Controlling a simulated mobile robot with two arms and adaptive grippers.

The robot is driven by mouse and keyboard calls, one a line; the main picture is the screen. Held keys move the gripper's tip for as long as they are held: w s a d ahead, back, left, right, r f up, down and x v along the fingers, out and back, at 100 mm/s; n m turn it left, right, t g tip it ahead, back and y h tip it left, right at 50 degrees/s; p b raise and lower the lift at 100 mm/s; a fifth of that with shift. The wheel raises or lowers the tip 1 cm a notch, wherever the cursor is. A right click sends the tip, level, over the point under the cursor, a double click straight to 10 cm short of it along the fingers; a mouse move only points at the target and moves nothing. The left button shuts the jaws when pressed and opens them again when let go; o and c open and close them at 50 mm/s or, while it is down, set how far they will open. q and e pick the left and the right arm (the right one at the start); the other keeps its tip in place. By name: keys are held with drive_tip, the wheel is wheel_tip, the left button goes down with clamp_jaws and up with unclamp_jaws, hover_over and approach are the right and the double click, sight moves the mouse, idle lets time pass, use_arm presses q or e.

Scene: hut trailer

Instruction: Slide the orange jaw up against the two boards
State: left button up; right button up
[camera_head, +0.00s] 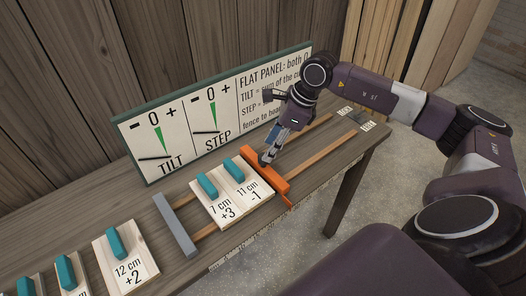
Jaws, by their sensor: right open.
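The orange jaw (276,183) lies across two wooden rails on the bench. Two pale boards with teal handles lie side by side left of it: the 7 cm +3 board (223,211) and the 11 cm -1 board (256,191). The jaw is very close to the 11 cm board; I cannot tell if they touch. A grey fence bar (175,226) lies left of the boards, with a stretch of rail between. My right gripper (266,160) is open, pointing down at the jaw's upper part; contact is unclear. My left gripper is not in view.
A sign panel (160,122) with TILT and STEP dials stands along the back of the bench (155,195). More boards, including the 12 cm +2 board (125,262), lie at the front left. The rails (322,149) right of the jaw are bare.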

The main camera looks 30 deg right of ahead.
sight(263, 164)
drive_tip(key=shift+p+x, duration=0.45)
drive_tip(key=shift+x, duration=1.65)
